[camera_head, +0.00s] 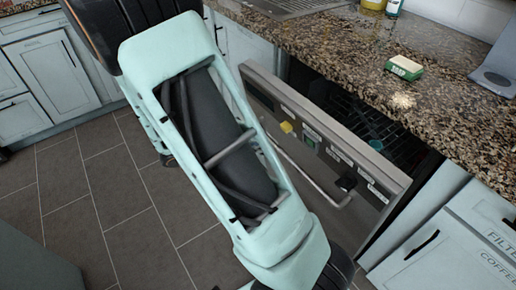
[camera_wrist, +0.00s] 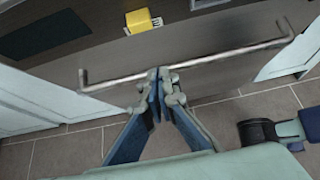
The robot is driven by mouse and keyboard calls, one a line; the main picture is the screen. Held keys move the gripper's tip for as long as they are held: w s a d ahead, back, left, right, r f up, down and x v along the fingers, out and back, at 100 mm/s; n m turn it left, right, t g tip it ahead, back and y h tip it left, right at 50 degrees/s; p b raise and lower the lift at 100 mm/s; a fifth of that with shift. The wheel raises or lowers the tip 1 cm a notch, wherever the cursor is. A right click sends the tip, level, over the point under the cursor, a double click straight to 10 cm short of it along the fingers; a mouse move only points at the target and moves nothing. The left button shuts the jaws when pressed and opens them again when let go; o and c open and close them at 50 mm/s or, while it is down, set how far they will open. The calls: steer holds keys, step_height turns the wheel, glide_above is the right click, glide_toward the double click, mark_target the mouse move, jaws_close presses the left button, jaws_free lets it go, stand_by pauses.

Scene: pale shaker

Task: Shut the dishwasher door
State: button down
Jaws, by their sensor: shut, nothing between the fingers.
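The dishwasher door (camera_head: 316,140) is a steel panel, partly open and tilted out from under the granite counter. A bar handle runs across its front, and labels, a yellow piece and a dark knob sit above the handle. In the wrist view the door (camera_wrist: 206,37) fills the upper part, with its handle (camera_wrist: 215,57) crossing the picture. My gripper (camera_wrist: 160,75) is shut and empty, its fingertips at the handle's line near the middle; I cannot tell whether they touch it. In the head view my arm hides the gripper and part of the door.
The dark dishwasher interior with a rack (camera_head: 362,118) shows behind the door. A green and white sponge (camera_head: 404,68) lies on the granite counter (camera_head: 330,50). Pale cabinets (camera_head: 450,250) flank the dishwasher. The tiled floor (camera_head: 100,215) is clear at left.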

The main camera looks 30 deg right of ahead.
mark_target(293, 140)
steer(key=d, duration=0.2)
steer(key=d+f+b, duration=0.1)
steer(key=d, duration=0.1)
steer(key=d+f, duration=0.1)
steer(key=d, duration=0.2)
steer(key=shift+w+b, duration=0.25)
steer(key=shift+b, duration=0.1)
steer(key=shift+d+r, duration=0.15)
steer(key=shift+d, duration=0.3)
steer(key=w+d+r, duration=0.1)
steer(key=d+r, duration=0.2)
steer(key=d, duration=0.8)
steer(key=shift+d, duration=0.35)
